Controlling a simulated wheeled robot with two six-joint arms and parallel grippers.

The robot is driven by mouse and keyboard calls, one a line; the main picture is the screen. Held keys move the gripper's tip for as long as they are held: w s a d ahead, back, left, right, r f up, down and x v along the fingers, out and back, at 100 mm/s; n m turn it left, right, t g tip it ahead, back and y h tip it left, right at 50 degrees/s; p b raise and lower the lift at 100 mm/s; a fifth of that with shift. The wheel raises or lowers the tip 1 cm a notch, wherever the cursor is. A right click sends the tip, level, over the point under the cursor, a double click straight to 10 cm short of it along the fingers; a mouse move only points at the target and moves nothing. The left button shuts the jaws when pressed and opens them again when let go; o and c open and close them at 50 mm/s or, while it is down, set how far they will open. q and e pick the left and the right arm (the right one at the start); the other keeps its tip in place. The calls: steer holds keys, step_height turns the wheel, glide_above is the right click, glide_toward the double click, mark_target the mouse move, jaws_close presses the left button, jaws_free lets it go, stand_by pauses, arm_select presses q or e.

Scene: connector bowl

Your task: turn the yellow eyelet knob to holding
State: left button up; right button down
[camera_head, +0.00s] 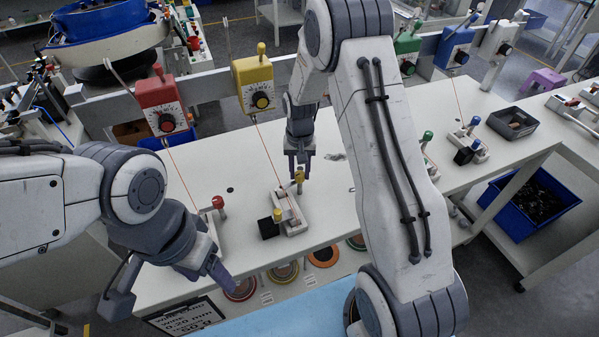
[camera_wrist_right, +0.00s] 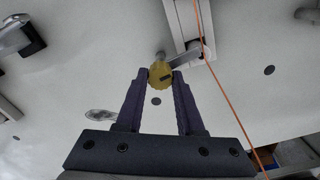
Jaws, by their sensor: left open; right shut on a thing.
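The yellow eyelet knob (camera_head: 299,174) stands at the far end of a small white fixture (camera_head: 291,213) on the bench. My right gripper (camera_head: 299,165) reaches down to it and is shut on it. In the right wrist view the knob (camera_wrist_right: 160,75) sits between the two fingertips, with a dark mark on its face and a grey lever beside it. I cannot tell its set position. My left gripper (camera_head: 170,288) is open and empty at the lower left, near the bench's front edge.
An orange wire (camera_head: 270,155) runs from the yellow dial box (camera_head: 253,85) to the fixture. A second yellow knob (camera_head: 277,213) and black block (camera_head: 268,229) stand at its near side. A red dial box (camera_head: 162,102) and red knob (camera_head: 218,201) are to the left.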

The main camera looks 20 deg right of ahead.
mark_target(299, 173)
steer(key=shift+m, duration=0.9)
steer(key=shift+r, duration=0.1)
steer(key=c, duration=0.5)
jaws_free()
step_height(299, 173, up, 10)
steer(key=b, duration=0.2)
steer(key=shift+r+b, duration=0.2)
steer(key=shift+b, duration=0.1)
